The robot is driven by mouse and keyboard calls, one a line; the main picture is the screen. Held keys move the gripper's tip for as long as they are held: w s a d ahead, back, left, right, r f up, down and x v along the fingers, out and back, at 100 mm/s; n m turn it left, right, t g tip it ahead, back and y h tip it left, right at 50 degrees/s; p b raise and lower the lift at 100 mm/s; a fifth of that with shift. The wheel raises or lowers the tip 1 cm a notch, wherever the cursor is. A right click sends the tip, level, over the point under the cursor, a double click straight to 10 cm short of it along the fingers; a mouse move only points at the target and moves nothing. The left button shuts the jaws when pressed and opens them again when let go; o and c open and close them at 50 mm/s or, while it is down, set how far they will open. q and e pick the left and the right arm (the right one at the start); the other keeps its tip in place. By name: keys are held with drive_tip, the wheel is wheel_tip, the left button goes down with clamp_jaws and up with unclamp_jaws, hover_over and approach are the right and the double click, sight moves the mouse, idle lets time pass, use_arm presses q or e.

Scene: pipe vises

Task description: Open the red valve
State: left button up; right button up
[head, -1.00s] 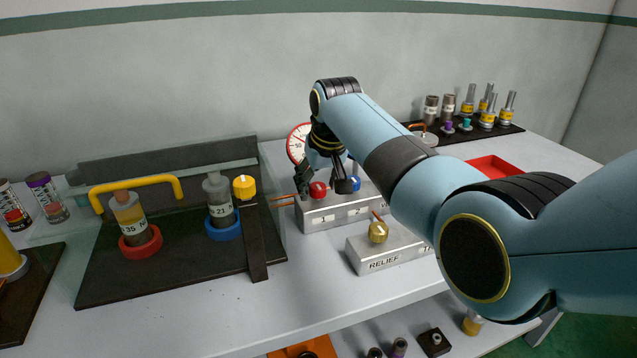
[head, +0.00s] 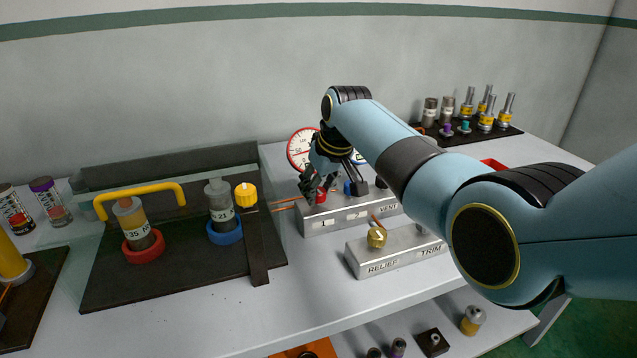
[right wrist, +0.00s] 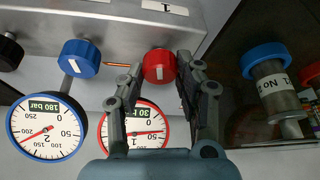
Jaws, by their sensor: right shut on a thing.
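The red valve (head: 320,197) is a round red knob on the grey box marked 1, at the back middle of the bench. It also shows in the right wrist view (right wrist: 159,67), with a white mark on its face. My right gripper (head: 321,188) is shut on the red valve, one finger on each side of it. Its fingers also show in the right wrist view (right wrist: 158,82). The red-rimmed gauge (right wrist: 135,128), reading about 30 bar, is partly hidden behind the fingers. My left gripper is not in view.
A blue knob (right wrist: 80,58) is beside the red one, with a blue-rimmed gauge (right wrist: 47,128) reading 180 bar. The grey RELIEF/TRIM box (head: 385,262) with a brass knob stands in front. A dark board (head: 180,275) with bottles and a yellow handle (head: 140,190) is at left.

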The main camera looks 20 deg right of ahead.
drive_tip(key=shift+d+r+n+y, duration=0.1)
drive_tip(key=shift+n+y, duration=0.2)
drive_tip(key=shift+n, duration=0.6)
drive_tip(key=shift+n+g, duration=0.3)
drive_tip(key=shift+n, duration=0.2)
drive_tip(key=shift+n+y, duration=0.5)
drive_tip(key=shift+n, duration=0.3)
drive_tip(key=shift+w+f+n+g+b, duration=0.15)
drive_tip(key=shift+n+g+b, duration=0.35)
drive_tip(key=shift+n, duration=0.5)
drive_tip(key=n+b, duration=0.2)
drive_tip(key=n+g+y+b, duration=0.1)
drive_tip(key=n+b, duration=0.2)
drive_tip(key=shift+f+y, duration=0.15)
drive_tip(key=shift+y, duration=0.15)
drive_tip(key=shift+r+n+g+b, duration=0.2)
drive_tip(key=shift+n+g+b, duration=0.5)
drive_tip(key=shift+n+b, duration=0.85)
drive_tip(key=shift+m, duration=0.25)
drive_tip(key=o, duration=1.1)
drive_tip(key=shift+o, duration=0.2)
